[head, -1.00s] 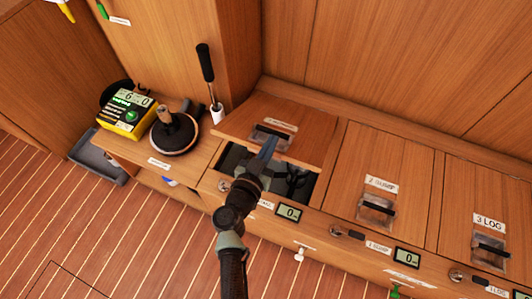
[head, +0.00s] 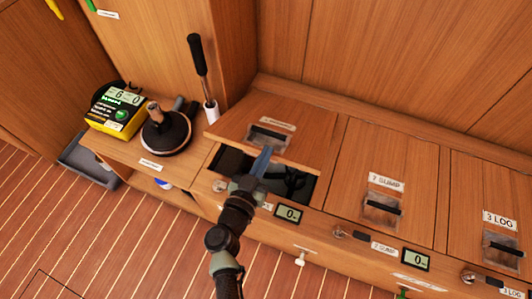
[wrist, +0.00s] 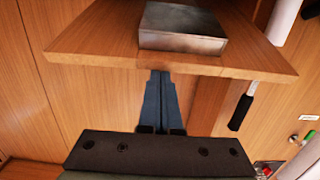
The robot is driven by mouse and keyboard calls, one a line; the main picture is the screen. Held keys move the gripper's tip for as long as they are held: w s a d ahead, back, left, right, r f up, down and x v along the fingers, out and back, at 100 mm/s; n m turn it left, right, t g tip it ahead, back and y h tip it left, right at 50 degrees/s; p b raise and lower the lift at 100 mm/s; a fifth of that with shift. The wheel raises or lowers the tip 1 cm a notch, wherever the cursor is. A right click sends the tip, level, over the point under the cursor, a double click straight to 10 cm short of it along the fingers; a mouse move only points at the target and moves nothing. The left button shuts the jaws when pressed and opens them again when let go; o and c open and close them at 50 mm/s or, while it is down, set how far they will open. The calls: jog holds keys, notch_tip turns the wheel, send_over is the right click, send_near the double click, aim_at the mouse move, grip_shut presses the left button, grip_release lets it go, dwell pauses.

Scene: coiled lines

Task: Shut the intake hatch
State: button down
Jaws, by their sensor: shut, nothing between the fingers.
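The intake hatch, whose label is too small to read, is the leftmost wooden lid (head: 285,130) in the bench top. It stands partly open, its front edge raised over a dark opening (head: 232,162) with coiled lines inside. A metal latch box (head: 268,134) sits on its face and also shows in the wrist view (wrist: 182,28). My gripper (head: 264,155) is shut and empty, its blue fingertips at the lid's front edge. In the wrist view the fingertips (wrist: 160,73) reach the lid's edge (wrist: 100,58); I cannot tell whether they touch.
Two closed lids, marked sump (head: 388,165) and 3 LOG (head: 488,190), lie to the right. Small displays (head: 288,213) line the bench front. A black-handled tool (head: 199,65) stands left of the hatch, near a round black device (head: 168,135) and a yellow box (head: 118,112).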

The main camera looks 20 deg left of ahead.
jog(key=s+f+b, duration=0.1)
jog(key=f+b, duration=0.2)
jog(key=b, duration=0.1)
jog(key=s+f+t+b, duration=0.1)
jog(key=f+b, duration=0.2)
jog(key=f, duration=0.1)
jog(key=s+f+t+b, duration=0.1)
jog(key=f+b, duration=0.2)
jog(key=b, duration=0.1)
jog(key=shift+f+b, duration=0.35)
jog(key=shift+s+a+f, duration=0.1)
jog(key=shift+s+f, duration=0.1)
jog(key=shift+f, duration=0.4)
jog(key=shift+r, duration=0.15)
